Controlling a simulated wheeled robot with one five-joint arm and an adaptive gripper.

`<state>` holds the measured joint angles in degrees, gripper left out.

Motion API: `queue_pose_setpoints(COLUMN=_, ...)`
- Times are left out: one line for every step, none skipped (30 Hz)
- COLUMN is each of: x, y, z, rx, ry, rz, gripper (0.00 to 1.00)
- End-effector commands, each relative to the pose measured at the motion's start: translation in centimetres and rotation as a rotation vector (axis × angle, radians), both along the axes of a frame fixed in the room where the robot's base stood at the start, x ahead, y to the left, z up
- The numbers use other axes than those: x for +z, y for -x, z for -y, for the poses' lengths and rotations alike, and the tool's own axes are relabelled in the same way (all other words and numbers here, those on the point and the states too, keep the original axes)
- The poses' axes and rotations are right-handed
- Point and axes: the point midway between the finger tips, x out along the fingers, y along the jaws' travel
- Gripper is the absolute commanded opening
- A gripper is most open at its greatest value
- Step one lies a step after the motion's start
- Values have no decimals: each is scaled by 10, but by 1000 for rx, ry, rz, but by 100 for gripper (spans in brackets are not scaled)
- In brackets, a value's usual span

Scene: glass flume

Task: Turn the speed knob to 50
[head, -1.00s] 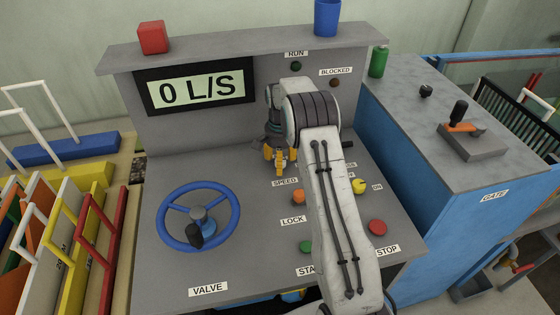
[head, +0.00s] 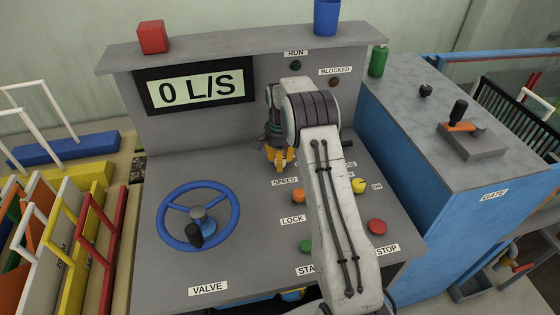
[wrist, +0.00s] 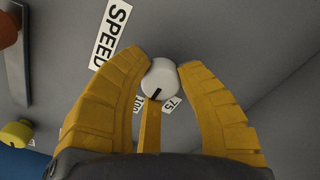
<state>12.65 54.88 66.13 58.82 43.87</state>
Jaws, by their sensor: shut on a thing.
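The speed knob (wrist: 160,78) is a round white knob with a short black line, seen in the wrist view between my yellow fingers. The line points down, slightly left, between the printed 100 (wrist: 139,104) and 75 (wrist: 172,104). Other scale marks are hidden. My gripper (wrist: 162,70) is shut on the knob's sides. In the head view my gripper (head: 279,158) is down at the panel behind the SPEED label (head: 285,182), which also shows in the wrist view (wrist: 113,32). The knob is hidden there. The display (head: 198,87) reads 0 L/S.
Near my arm on the panel are an orange knob (head: 298,195), a yellow knob (head: 360,187), a red button (head: 377,227) and a green button (head: 306,247). A blue valve wheel (head: 163,228) stands left. The panel between wheel and gripper is clear.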

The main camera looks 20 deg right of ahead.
Motion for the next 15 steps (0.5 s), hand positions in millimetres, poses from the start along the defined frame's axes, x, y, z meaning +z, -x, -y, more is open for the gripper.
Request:
queue_pose_setpoints(x=-1, y=1, z=-1, rx=2, ry=-1, rz=-4, gripper=0)
queue_pose_setpoints(x=-2, y=1, z=-1, rx=2, ry=-1, rz=-4, gripper=0)
queue_pose_setpoints(x=-2, y=1, z=-1, rx=2, ry=-1, rz=-6, gripper=0)
queue_pose_setpoints(x=-2, y=1, z=-1, rx=2, ry=-1, rz=-6, gripper=0)
queue_pose_setpoints(x=-2, y=1, z=-1, rx=2, ry=-1, rz=-6, gripper=0)
queue_pose_setpoints(x=-2, y=1, z=-2, rx=2, ry=-1, rz=-6, gripper=0)
queue_pose_setpoints(x=-2, y=1, z=-2, rx=3, ry=-2, rz=-6, gripper=0)
queue_pose_setpoints(x=-2, y=1, z=-2, rx=4, ry=-1, rz=-7, gripper=0)
queue_pose_setpoints(x=-2, y=2, z=-2, rx=6, ry=-1, rz=-7, gripper=0)
queue_pose_setpoints(x=-3, y=2, z=-2, rx=10, ry=-1, rz=-7, gripper=0)
queue_pose_setpoints(x=-3, y=2, z=-2, rx=14, ry=-2, rz=-7, gripper=0)
queue_pose_setpoints(x=-3, y=2, z=-2, rx=24, ry=-2, rz=-8, gripper=0)
queue_pose_setpoints(x=-3, y=2, z=-2, rx=32, ry=-2, rz=-8, gripper=0)
queue_pose_setpoints(x=-3, y=2, z=-2, rx=41, ry=-2, rz=-8, gripper=0)
queue_pose_setpoints(x=-3, y=2, z=-2, rx=58, ry=-2, rz=-9, gripper=0)
